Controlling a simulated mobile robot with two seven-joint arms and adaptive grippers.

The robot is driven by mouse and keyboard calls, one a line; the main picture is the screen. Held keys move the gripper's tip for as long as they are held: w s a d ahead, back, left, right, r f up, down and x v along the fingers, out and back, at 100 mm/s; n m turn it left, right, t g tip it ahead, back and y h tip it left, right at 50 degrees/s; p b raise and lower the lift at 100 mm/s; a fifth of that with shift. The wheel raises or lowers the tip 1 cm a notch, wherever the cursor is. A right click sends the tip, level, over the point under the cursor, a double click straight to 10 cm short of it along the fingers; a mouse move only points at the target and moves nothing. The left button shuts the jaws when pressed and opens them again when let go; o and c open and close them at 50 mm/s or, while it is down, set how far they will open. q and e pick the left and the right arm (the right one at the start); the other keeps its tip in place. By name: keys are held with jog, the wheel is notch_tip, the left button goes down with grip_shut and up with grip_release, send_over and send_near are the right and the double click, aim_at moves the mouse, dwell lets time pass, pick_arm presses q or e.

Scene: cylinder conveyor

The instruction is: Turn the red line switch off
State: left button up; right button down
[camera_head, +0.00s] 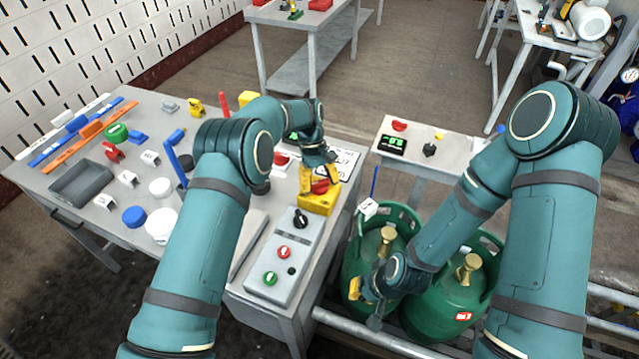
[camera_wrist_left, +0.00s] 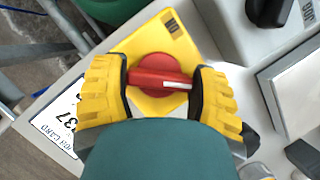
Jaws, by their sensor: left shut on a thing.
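The red line switch is a yellow box (camera_head: 316,205) with a round red knob (camera_head: 320,187) on top, at the table's right edge in the head view. In the left wrist view the red knob (camera_wrist_left: 160,76) has a raised handle with a white stripe, which lies nearly level across the picture. My left gripper (camera_head: 318,175) reaches down over the box. In the wrist view my left gripper (camera_wrist_left: 162,84) has its yellow fingers on either side of the knob, shut on it. My right gripper (camera_head: 368,292) hangs by the green gas cylinders, its finger gap unclear.
A grey control panel (camera_head: 297,253) with a black selector, a red knob and a green knob stands beside the switch. Two green cylinders (camera_head: 443,310) stand right of the table. The table's left part holds a grey tray (camera_head: 82,186) and several small parts.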

dwell(0.4)
pick_arm(q)
jog(key=o, duration=1.2)
jog(key=shift+r, duration=0.1)
jog(key=v, duration=1.1)
jog(key=shift+w+r, duration=0.15)
jog(key=shift+r, duration=0.25)
